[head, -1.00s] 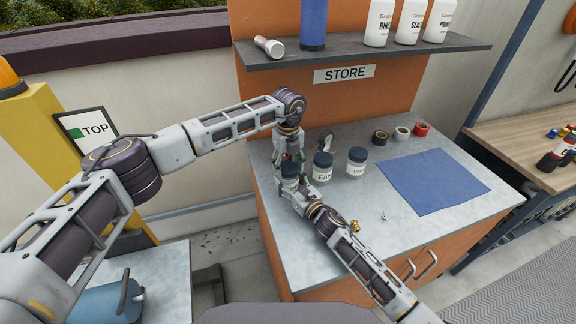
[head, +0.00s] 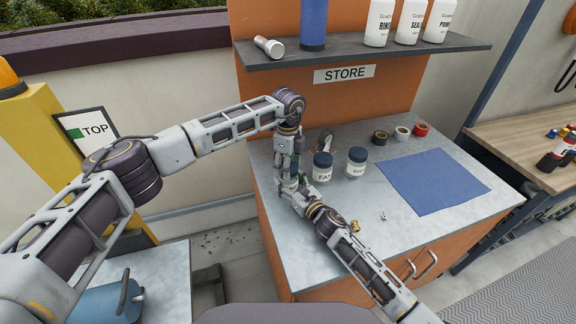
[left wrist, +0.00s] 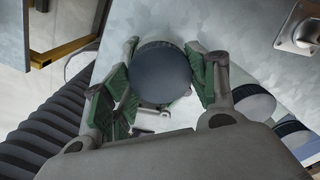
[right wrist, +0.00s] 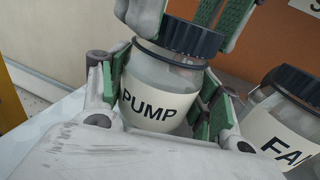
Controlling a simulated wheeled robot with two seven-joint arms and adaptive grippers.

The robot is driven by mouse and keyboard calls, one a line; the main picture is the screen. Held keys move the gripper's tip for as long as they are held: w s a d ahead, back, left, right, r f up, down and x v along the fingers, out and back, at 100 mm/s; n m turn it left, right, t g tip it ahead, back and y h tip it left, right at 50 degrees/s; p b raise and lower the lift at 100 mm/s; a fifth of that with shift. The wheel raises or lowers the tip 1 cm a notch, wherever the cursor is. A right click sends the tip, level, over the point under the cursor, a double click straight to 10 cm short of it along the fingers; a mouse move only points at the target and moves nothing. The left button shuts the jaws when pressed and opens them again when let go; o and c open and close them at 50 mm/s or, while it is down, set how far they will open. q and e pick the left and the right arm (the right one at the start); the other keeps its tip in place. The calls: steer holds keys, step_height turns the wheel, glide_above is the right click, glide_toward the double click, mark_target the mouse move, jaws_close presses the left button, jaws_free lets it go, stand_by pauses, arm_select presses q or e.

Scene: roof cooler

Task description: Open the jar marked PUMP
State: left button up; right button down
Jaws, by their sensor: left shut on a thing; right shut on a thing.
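The PUMP jar (right wrist: 150,100) is clear with a cream label and a dark ribbed lid (right wrist: 183,37). My right gripper (right wrist: 168,105) is shut on the jar's body, one finger on each side. My left gripper (left wrist: 165,80) is shut on the lid (left wrist: 160,72) from above, its green pads at the rim. The lid sits over the jar's mouth; I cannot tell whether it has turned. In the head view my left gripper (head: 287,170) and right gripper (head: 291,186) meet at the counter's left side and mostly hide the jar.
The FAN jar (head: 322,167) stands close right of the grippers, with another lidded jar (head: 356,161) beyond it. A blue mat (head: 433,181) covers the counter's right. Tape rolls (head: 401,133) lie behind. Small brass parts (head: 354,226) lie near the front edge. A shelf (head: 360,48) hangs above.

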arm_select(q)
steer(key=shift+r, duration=1.1)
stand_by(1.1)
steer(key=shift+r, duration=2)
arm_select(e)
steer(key=shift+c, duration=1.3)
jaws_free()
steer(key=shift+v, duration=5.95)
